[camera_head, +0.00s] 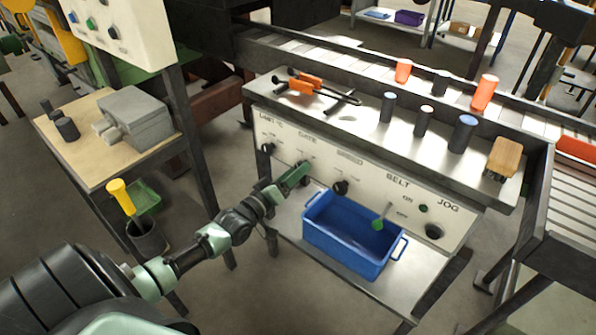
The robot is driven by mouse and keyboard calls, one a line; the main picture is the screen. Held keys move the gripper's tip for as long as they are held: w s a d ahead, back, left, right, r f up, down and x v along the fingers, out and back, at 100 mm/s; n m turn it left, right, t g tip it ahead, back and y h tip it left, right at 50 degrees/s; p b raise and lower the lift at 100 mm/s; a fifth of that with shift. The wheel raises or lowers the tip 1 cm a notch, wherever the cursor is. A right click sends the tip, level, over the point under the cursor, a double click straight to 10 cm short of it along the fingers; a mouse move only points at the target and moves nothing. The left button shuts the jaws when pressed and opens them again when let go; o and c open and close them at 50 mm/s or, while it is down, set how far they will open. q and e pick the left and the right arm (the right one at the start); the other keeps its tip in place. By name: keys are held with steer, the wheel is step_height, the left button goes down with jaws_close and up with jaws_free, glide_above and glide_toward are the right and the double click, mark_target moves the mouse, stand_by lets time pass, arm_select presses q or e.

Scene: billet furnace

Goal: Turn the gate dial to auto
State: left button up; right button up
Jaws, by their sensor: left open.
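The control panel (330,166) is the pale slanted front of a bench, with labels that seem to read GATE, SPEED, BELT and JOG. The gate dial (306,181) is a dark knob under the GATE label (307,138), mostly hidden behind my left gripper. Its pointer cannot be read. My left gripper (299,172), green-fingered, is open at the panel, right at the gate dial. I cannot tell whether its fingers touch the dial. My right gripper is out of view.
Other dark knobs (340,187) (267,148) flank the gate dial. A green lever (381,217) sticks out below BELT. A blue bin (345,238) stands on the shelf under the panel. A side table (90,150) is left.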

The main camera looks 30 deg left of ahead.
arm_select(q)
steer(key=shift+w, duration=0.65)
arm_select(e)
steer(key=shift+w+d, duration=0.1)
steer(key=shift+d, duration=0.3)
arm_select(q)
jaws_close()
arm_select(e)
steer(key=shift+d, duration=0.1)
